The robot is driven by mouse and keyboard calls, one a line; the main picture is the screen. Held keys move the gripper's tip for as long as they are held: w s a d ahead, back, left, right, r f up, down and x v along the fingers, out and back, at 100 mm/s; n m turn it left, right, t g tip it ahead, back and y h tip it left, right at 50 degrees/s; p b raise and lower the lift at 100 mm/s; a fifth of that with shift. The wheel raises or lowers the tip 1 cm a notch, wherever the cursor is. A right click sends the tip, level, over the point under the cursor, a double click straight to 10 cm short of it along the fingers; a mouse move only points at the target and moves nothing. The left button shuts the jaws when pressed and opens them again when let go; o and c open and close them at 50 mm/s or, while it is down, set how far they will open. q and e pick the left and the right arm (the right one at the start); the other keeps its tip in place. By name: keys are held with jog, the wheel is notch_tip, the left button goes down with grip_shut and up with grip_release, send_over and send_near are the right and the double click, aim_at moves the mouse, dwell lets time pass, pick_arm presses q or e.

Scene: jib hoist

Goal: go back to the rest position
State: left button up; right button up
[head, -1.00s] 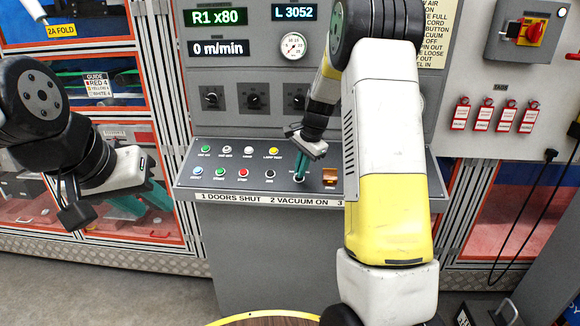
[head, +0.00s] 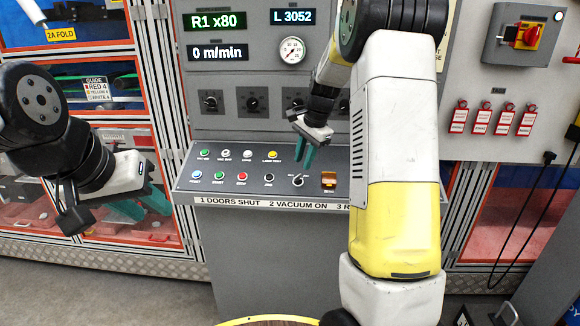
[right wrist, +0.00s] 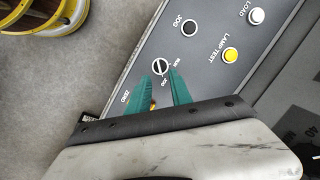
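My right gripper (head: 302,164) is in front of the sloped control desk (head: 320,196), just above a black selector switch (head: 298,181). Its two teal fingers are apart with nothing between them. The right wrist view shows the same selector (right wrist: 160,66) beyond the fingertips, clear of them, with labels RUN, JOG and ZERO around it. My left gripper (head: 155,211) is at the left, in front of the orange-framed cabinet doors. Its teal fingers are spread and empty.
Coloured push buttons (head: 242,176) line the desk, with an orange-lit button (head: 329,179) right of the selector. Displays and a gauge (head: 292,50) are on the panel above. Red tags (head: 481,118) hang at right. A yellow-rimmed round top (head: 268,320) is at the bottom edge.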

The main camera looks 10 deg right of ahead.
jog(key=shift+v, duration=0.95)
jog(key=s+a+r+n+t+y, duration=0.1)
jog(key=s+a+r+n, duration=0.15)
jog(key=s+r, duration=0.4)
jog(key=s+a+r+n+t, duration=0.1)
jog(key=s+r+n, duration=0.25)
jog(key=s, duration=0.55)
jog(key=s+a+f+n+t, duration=0.1)
jog(key=s+n, duration=0.5)
jog(key=s, duration=0.9)
jog(key=shift+s+a+f+n, duration=0.3)
jog(key=shift+a+f, duration=0.3)
jog(key=shift+a, duration=0.45)
